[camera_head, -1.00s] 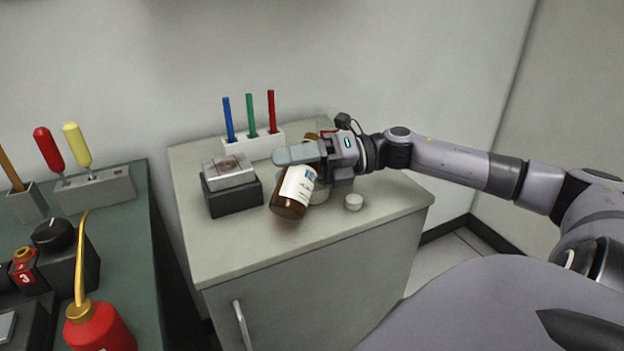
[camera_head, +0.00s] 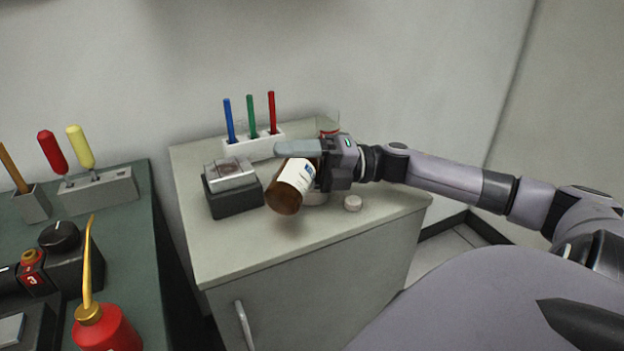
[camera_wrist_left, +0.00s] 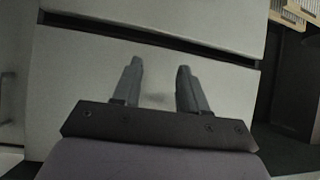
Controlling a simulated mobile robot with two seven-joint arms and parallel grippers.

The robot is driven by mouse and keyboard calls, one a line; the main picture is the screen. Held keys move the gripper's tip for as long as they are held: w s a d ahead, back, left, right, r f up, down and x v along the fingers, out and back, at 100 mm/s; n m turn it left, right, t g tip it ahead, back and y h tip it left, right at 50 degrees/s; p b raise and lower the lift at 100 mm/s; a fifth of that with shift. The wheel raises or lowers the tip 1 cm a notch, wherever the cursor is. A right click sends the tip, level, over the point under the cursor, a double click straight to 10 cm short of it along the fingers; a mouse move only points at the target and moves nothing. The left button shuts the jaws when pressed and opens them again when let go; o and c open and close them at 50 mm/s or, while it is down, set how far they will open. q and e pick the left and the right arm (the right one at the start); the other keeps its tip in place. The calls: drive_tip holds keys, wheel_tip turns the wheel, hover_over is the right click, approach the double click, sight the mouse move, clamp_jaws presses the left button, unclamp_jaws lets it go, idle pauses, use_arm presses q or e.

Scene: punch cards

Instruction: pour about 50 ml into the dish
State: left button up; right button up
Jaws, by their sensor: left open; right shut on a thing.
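My right gripper (camera_head: 314,158) is shut on a brown bottle (camera_head: 284,198) with a white label, held above the grey cabinet top (camera_head: 240,252). The bottle is strongly tilted, its base toward the lower left; its neck and mouth are hidden behind the gripper. A pale round rim, which may be the dish (camera_head: 317,199), shows just below the gripper and is mostly hidden. I cannot see any liquid flowing. My left gripper (camera_wrist_left: 160,72) is open and empty in the left wrist view, in front of a pale cabinet front.
A small white cap (camera_head: 353,203) lies right of the bottle. A dark box with a clear-topped block (camera_head: 231,176) stands left. A white holder (camera_head: 252,147) with three coloured sticks and a clear container with red (camera_head: 328,125) stand behind. A green bench (camera_head: 128,225) with tools is left.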

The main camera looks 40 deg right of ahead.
sight(284, 168)
drive_tip(key=shift+r+m+t+p, duration=0.3)
drive_tip(key=shift+r+m+p, duration=0.15)
drive_tip(key=shift+m, duration=0.15)
drive_tip(key=shift+f, duration=0.1)
drive_tip(key=shift+s+a, duration=0.15)
drive_tip(key=shift+a, duration=0.15)
drive_tip(key=shift+s+a, duration=0.15)
drive_tip(key=shift+a, duration=0.1)
drive_tip(key=shift+s+a, duration=0.1)
drive_tip(key=shift+a, duration=0.1)
drive_tip(key=shift+a, duration=0.1)
drive_tip(key=shift+s+a, duration=0.2)
drive_tip(key=shift+a, duration=0.15)
idle(0.3)
drive_tip(key=shift+a, duration=0.1)
drive_tip(key=shift+s+r+m+y+p, duration=0.15)
drive_tip(key=shift+r+m+y+p, duration=0.15)
drive_tip(key=shift+m, duration=0.2)
idle(3.4)
